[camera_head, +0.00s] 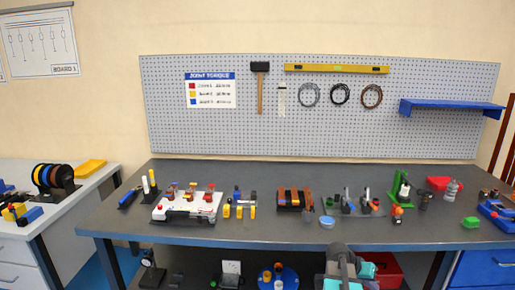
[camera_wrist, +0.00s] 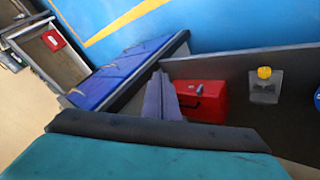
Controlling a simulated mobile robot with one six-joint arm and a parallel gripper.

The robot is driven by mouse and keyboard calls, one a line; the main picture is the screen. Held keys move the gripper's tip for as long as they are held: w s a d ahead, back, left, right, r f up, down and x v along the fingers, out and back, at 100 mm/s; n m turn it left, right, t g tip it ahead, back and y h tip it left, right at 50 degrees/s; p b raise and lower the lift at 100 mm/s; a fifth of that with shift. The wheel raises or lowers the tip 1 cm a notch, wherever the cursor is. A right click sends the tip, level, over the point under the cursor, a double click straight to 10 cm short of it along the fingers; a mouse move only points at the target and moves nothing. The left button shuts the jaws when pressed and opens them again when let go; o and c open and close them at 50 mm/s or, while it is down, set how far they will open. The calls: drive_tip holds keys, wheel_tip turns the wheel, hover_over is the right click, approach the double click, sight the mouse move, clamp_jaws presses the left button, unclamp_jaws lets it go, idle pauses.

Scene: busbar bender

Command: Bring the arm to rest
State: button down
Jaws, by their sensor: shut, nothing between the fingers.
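My gripper (camera_wrist: 159,85) shows in the wrist view as a narrow grey-purple pair of fingers, held together with nothing between them. It rises from a dark bar and a teal body that fill the bottom of that view. Behind it are a blue drawer unit and a red toolbox on a shelf; the fingers overlap them in the picture, and I cannot tell the distance. In the head view, grey and teal parts of my arm show at the bottom, right of centre, in front of the bench's lower shelf. The fingers cannot be made out there.
The dark workbench (camera_head: 260,236) carries several tools and fixtures. A red toolbox (camera_wrist: 205,101) and a yellow-capped bottle (camera_wrist: 264,90) stand on the lower shelf. A blue drawer unit (camera_wrist: 128,68) is beside them. A white-topped side bench (camera_head: 62,214) stands at left.

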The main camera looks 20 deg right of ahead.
drive_tip(key=w+a+f+n+y, duration=0.1)
drive_tip(key=a+f+n+y, duration=0.15)
drive_tip(key=a+f, duration=0.9)
drive_tip(key=w+a+f+n+y, duration=0.15)
drive_tip(key=a+f+n, duration=0.25)
drive_tip(key=a+f, duration=0.75)
drive_tip(key=s+a+f+n+g+y, duration=0.1)
drive_tip(key=s+a+f, duration=0.1)
drive_tip(key=s+a, duration=0.3)
drive_tip(key=s+a+f+n+g+y, duration=0.1)
drive_tip(key=s+a, duration=0.4)
drive_tip(key=a, duration=0.9)
drive_tip(key=s+a+f+n+g+y, duration=0.1)
drive_tip(key=s+a+f, duration=0.4)
drive_tip(key=a, duration=0.5)
drive_tip(key=shift+s+f+n+y, duration=0.25)
drive_tip(key=shift+s+n+y, duration=0.25)
drive_tip(key=shift+n, duration=0.75)
drive_tip(key=shift+d, duration=0.2)
